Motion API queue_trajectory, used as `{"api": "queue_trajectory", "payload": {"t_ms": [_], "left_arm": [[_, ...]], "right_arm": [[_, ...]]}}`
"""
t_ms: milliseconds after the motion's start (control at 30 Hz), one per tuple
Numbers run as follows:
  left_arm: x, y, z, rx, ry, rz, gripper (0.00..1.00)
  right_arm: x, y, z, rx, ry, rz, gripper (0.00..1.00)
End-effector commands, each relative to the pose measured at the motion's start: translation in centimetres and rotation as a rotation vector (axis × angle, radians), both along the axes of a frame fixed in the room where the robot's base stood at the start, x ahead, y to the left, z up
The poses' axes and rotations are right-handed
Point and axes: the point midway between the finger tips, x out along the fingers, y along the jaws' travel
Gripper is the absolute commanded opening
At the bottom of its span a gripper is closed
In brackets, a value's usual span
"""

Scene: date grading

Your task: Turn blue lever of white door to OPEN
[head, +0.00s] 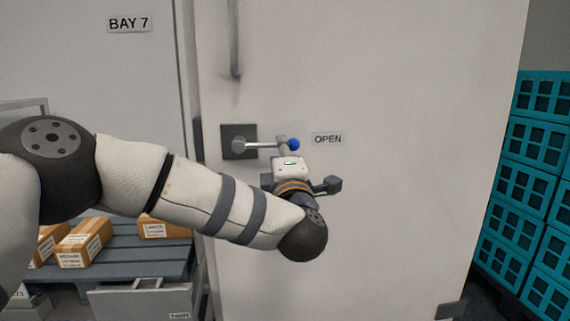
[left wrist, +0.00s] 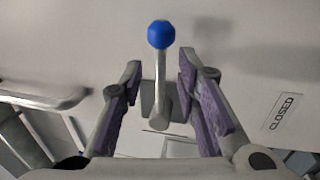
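The white door (head: 410,210) carries a metal lever (head: 262,145) on a dark square plate. The lever lies level, and its blue ball end (head: 293,144) points right, towards the OPEN label (head: 328,139). My left gripper (head: 283,150) is at the lever, just below the ball end. In the left wrist view, the open fingers of my left gripper (left wrist: 160,74) stand on either side of the lever bar, with gaps showing. The blue ball (left wrist: 161,34) is beyond the fingertips. A CLOSED label (left wrist: 281,111) shows there too. My right gripper is not in view.
A long vertical handle (head: 235,38) is on the door above the lever. Teal crates (head: 535,135) are stacked at the right. Cardboard boxes (head: 84,241) sit on a grey slatted surface at lower left. The door's face right of the lever is clear.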

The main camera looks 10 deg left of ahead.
Motion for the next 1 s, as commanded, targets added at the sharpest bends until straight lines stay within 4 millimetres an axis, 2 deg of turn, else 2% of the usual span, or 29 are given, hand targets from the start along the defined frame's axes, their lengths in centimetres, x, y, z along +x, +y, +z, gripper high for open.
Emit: {"api": "queue_trajectory", "payload": {"t_ms": [100,300,433,667,733,767,867,900,967,1000], "left_arm": [[-3.1,-1.0,-0.7,0.001,0.002,-0.005,0.29],[-6.5,-2.1,-1.4,0.000,0.001,-0.004,0.29],[-7.2,-2.2,-1.5,-0.001,0.001,-0.003,0.29],[-7.2,-2.2,-1.5,0.000,0.001,-0.003,0.29],[-7.3,-2.5,-2.5,0.027,0.027,-0.018,0.29],[-7.4,-2.7,-3.7,0.055,0.054,-0.037,0.29],[-8.5,-3.8,-10.5,0.221,0.224,-0.150,0.29],[-9.7,-4.1,-14.2,0.307,0.315,-0.213,0.29],[-12.0,-4.2,-19.7,0.429,0.454,-0.311,0.29],[-14.0,-4.0,-23.3,0.506,0.547,-0.377,0.29]], "right_arm": [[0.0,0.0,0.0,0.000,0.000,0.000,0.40],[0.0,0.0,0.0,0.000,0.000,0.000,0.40],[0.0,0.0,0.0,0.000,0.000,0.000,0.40],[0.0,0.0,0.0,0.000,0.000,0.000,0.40],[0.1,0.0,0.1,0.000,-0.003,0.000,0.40],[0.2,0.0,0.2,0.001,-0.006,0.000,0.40],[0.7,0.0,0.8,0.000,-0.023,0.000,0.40],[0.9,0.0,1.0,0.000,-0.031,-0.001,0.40],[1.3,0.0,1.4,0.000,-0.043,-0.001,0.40],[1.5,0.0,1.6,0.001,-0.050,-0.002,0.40]]}}
